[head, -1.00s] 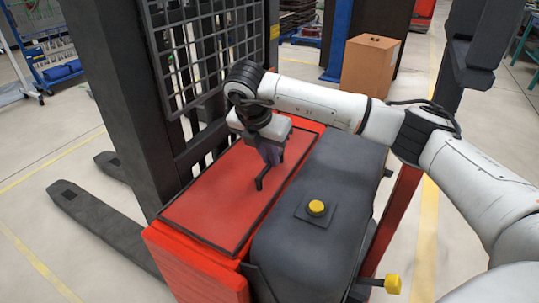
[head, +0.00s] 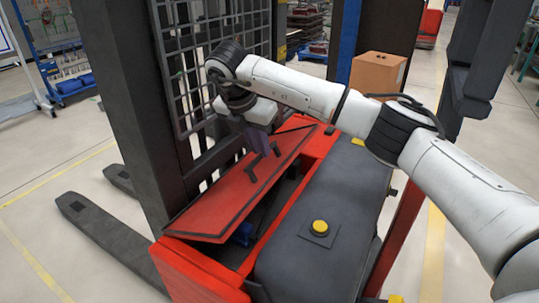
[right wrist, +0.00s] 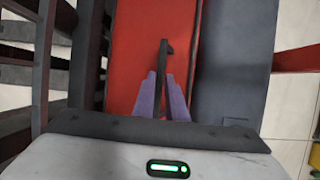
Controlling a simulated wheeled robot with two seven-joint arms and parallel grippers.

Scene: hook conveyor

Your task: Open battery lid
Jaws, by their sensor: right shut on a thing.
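The red battery lid (head: 215,205), with a dark border, sits on the red truck body. It is tilted, its right edge raised and its left edge low by the mast. A dark gap shows under the raised edge, with something blue (head: 243,233) inside. My right gripper (head: 262,155) is at the black lid handle (head: 252,174). In the right wrist view its purple fingers (right wrist: 162,92) are shut on the handle (right wrist: 164,52), with the red lid (right wrist: 130,60) beyond. My left gripper is not in view.
A dark grey cover (head: 335,190) with a yellow button (head: 320,227) lies right of the opening. The black mast with its mesh guard (head: 190,45) stands close on the left. A cardboard box (head: 378,72) stands behind.

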